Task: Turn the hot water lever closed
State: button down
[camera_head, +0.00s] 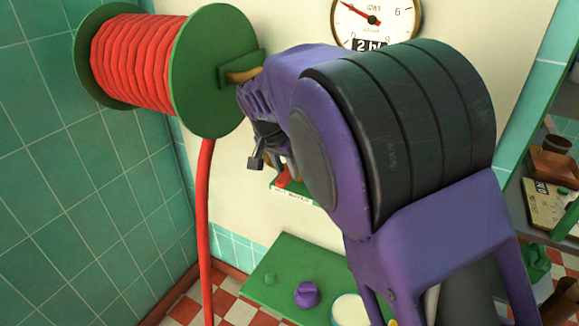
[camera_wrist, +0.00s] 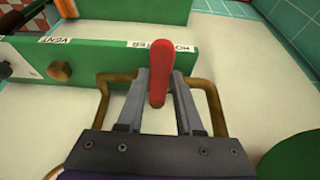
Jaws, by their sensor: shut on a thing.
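The red lever (camera_wrist: 160,68) stands out from a green panel (camera_wrist: 110,53) in the wrist view. An upside-down label reading HOT WATER (camera_wrist: 160,45) is beside the lever's base. My gripper (camera_wrist: 160,88) is shut on the lever, with one grey finger on each side of it. In the head view a bit of the red lever (camera_head: 284,177) shows below my purple wrist, just above a white label (camera_head: 291,196). My arm hides most of the panel there.
A green reel (camera_head: 215,70) wound with red hose (camera_head: 135,62) is close to my wrist on the left. A round gauge (camera_head: 374,18) is behind my arm. A green surface with a purple knob (camera_head: 306,294) is below. Shelves (camera_head: 545,200) stand at right.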

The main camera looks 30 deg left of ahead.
jog(key=c, duration=0.6)
grip_release()
jog(key=shift+a, duration=0.1)
jog(key=shift+o, duration=0.2)
jog(key=p+v, duration=0.1)
jog(key=v, duration=1.6)
jog(key=shift+r, duration=0.25)
